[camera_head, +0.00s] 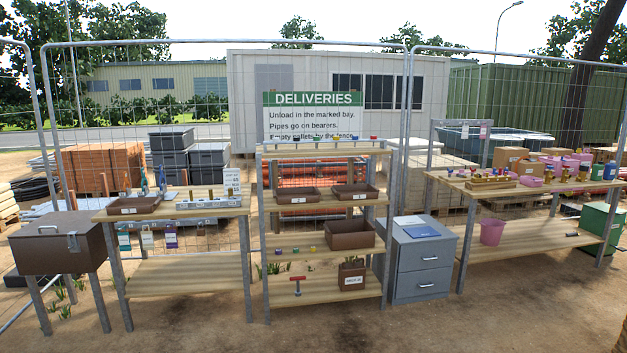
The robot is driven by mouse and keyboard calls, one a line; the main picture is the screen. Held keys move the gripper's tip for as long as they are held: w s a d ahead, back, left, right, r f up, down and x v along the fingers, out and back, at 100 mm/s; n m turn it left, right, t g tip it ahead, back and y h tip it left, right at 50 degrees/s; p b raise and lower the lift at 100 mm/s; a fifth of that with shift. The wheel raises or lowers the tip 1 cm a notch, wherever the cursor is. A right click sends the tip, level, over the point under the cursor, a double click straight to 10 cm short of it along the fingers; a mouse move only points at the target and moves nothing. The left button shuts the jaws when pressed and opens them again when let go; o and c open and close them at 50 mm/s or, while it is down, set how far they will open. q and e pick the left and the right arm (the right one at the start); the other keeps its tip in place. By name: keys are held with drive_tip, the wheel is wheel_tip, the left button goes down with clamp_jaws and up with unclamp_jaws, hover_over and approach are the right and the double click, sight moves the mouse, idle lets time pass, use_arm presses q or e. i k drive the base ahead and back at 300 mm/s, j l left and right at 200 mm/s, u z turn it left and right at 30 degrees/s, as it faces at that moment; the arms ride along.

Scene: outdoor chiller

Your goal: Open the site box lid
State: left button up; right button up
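The site box is most likely the brown box (58,246) on grey metal legs at the far left. Its lid (60,228) is down and looks shut.
A wooden workbench (190,275) stands just right of the box, then a shelf rack (325,288), a grey drawer cabinet (422,268) and a longer bench (535,240). Mesh fencing runs behind them. The dirt ground (170,325) in front is clear.

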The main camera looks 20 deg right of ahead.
sight(65, 222)
drive_tip(key=z, duration=0.3)
drive_tip(key=i+z, duration=0.3)
drive_tip(key=i, duration=1.55)
drive_tip(key=i+u, duration=0.2)
drive_tip(key=i, duration=0.2)
drive_tip(key=i+l+u, duration=0.2)
drive_tip(key=i, duration=0.25)
drive_tip(key=i+l+u, duration=0.15)
drive_tip(key=i, duration=0.25)
drive_tip(key=i+l+u, duration=1.1)
drive_tip(key=i+l, duration=0.15)
drive_tip(key=l, duration=0.15)
